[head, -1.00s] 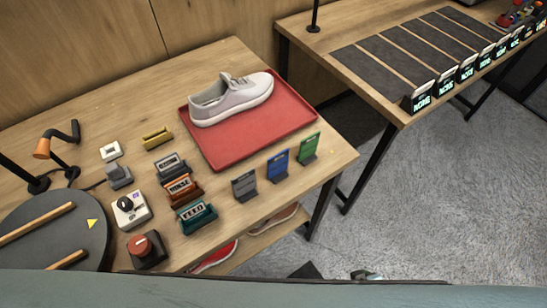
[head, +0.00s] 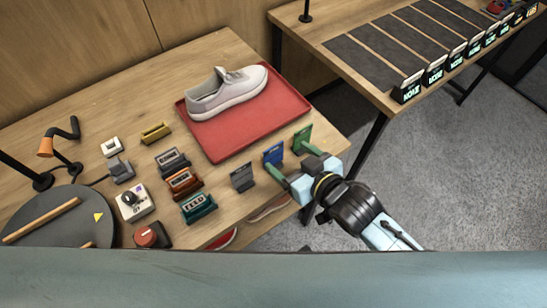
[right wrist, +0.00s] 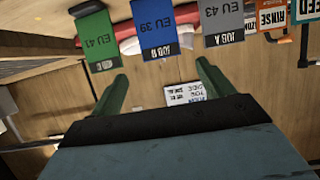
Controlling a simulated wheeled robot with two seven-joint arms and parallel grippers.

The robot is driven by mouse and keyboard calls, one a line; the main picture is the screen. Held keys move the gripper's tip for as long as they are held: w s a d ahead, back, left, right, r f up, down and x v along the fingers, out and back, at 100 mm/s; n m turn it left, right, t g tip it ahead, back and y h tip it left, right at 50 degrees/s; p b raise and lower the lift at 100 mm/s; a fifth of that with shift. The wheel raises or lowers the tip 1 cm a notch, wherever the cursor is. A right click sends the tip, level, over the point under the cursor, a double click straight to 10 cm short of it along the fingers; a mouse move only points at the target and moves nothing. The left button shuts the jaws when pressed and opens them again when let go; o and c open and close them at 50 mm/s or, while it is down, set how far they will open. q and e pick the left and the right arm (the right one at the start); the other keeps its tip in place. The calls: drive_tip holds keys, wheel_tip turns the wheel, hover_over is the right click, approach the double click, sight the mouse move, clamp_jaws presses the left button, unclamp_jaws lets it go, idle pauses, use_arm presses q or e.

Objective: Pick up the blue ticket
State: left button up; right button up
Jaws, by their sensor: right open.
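The blue ticket (head: 273,155) stands upright on the wooden table, between a grey ticket (head: 242,177) and a green ticket (head: 302,139). In the right wrist view the blue ticket (right wrist: 159,27) reads "EU 39" and lies ahead of the fingers, between their lines. My right gripper (head: 286,160) is open and empty, with green fingers reaching toward the tickets from the table's front edge. In the right wrist view its fingertips (right wrist: 162,72) are spread apart, short of the blue ticket. My left gripper is not in view.
A red tray (head: 270,118) with a grey-white shoe (head: 228,92) lies behind the tickets. Labelled blocks, including a teal one (head: 198,207), stand to the left. A second table (head: 380,95) with dark mats is at the back right.

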sight(274, 147)
drive_tip(key=x, duration=0.9)
drive_tip(key=shift+a, duration=0.15)
drive_tip(key=c, duration=1.3)
